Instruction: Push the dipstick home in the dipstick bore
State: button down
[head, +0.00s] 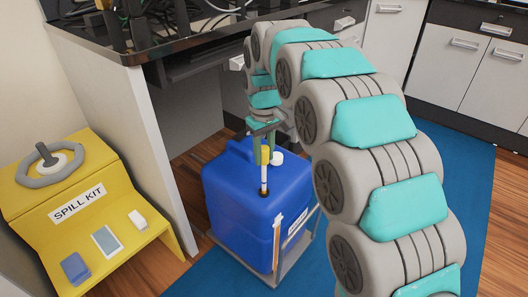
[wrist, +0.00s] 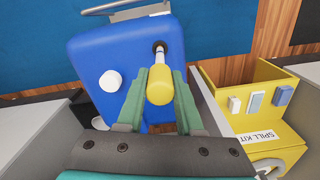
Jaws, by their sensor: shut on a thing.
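The dipstick has a yellow grip (head: 265,156) and a pale shaft (head: 264,179), and stands about upright over the top of a blue oil container (head: 235,200). The shaft's lower end meets the dark dipstick bore (head: 264,193); a length of shaft shows above it. How deep it reaches inside is hidden. In the wrist view the yellow grip (wrist: 159,90) sits between the green fingers and the shaft runs to the dark bore (wrist: 159,46). My gripper (head: 263,148) is shut on the yellow grip, above the container. It also shows in the wrist view (wrist: 160,80).
A white cap (wrist: 110,81) sits on the container beside the bore. The container stands on a grey tray (head: 290,262) on a blue mat (head: 345,225). A yellow spill kit box (head: 65,175) stands at left. A desk (head: 130,50) with a dark top is behind.

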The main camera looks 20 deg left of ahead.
aim_at(264, 166)
jog(key=shift+f+b, duration=1.65)
jog(key=shift+f, duration=4.4)
jog(key=shift+c, duration=2.4)
grip_release()
notch_tip(264, 166, up, 8)
jog(key=shift+f, duration=0.25)
jog(key=shift+r, duration=0.15)
